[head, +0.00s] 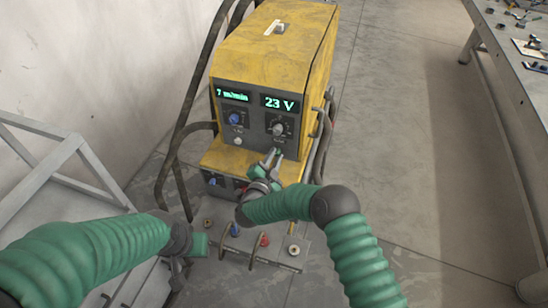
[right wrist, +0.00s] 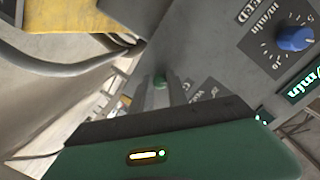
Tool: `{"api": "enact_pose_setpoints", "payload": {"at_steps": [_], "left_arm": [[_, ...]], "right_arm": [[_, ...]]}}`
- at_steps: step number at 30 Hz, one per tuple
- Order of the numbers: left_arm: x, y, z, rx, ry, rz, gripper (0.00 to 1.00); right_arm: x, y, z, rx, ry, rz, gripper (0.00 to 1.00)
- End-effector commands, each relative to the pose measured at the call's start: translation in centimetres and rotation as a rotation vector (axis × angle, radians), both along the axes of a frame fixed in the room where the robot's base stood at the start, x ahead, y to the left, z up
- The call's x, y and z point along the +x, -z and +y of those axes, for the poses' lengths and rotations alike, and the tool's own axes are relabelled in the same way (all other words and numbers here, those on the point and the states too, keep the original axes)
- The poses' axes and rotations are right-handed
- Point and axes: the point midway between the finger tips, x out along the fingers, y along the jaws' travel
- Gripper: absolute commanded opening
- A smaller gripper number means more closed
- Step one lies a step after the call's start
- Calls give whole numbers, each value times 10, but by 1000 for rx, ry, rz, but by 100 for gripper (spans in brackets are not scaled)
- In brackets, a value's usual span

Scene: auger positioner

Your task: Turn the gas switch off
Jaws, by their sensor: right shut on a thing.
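The yellow welding machine (head: 268,40) stands ahead of me, its dark front panel (head: 258,132) facing me. My right gripper (head: 275,154) is at the lower right of this panel, under the grey knob (head: 279,128). In the right wrist view its fingers (right wrist: 160,84) are close together with their tips at the panel. They are shut on a small part, apparently the gas switch, which the fingers hide; its position cannot be read. My left arm reaches in from the left; its gripper (head: 178,272) is low beside the machine, and its jaws are unclear.
A blue knob (head: 235,118) and a small pale knob (head: 238,142) sit left on the panel. Dark hoses (head: 190,105) run down the machine's left side. A grey metal frame (head: 60,160) stands left, a workbench (head: 510,60) right. The floor between machine and bench is clear.

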Motion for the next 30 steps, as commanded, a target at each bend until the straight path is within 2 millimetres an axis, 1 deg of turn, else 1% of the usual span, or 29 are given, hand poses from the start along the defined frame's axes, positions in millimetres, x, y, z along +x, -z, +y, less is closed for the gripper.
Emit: {"api": "enact_pose_setpoints", "payload": {"at_steps": [1,9,10,14,15,23,25,28,30], "left_arm": [[0,0,0,0,0,0,36],[0,0,0,0,0,0,36],[0,0,0,0,0,0,36],[0,0,0,0,0,0,36],[0,0,0,0,0,0,36],[0,0,0,0,0,0,36],[0,0,0,0,0,0,36],[0,2,0,0,0,0,36],[0,3,0,0,0,0,36]], "right_arm": [[0,1,-2,-2,5,1,0],[0,0,-2,-1,4,0,0],[0,0,-2,-1,4,0,22],[0,0,-1,0,3,0,39],[0,0,-1,0,3,0,41],[-1,-1,1,0,0,-1,41],[-4,-1,2,0,-1,-1,41],[-17,-2,8,-2,-4,0,41],[-33,-3,13,0,-5,1,41]]}}
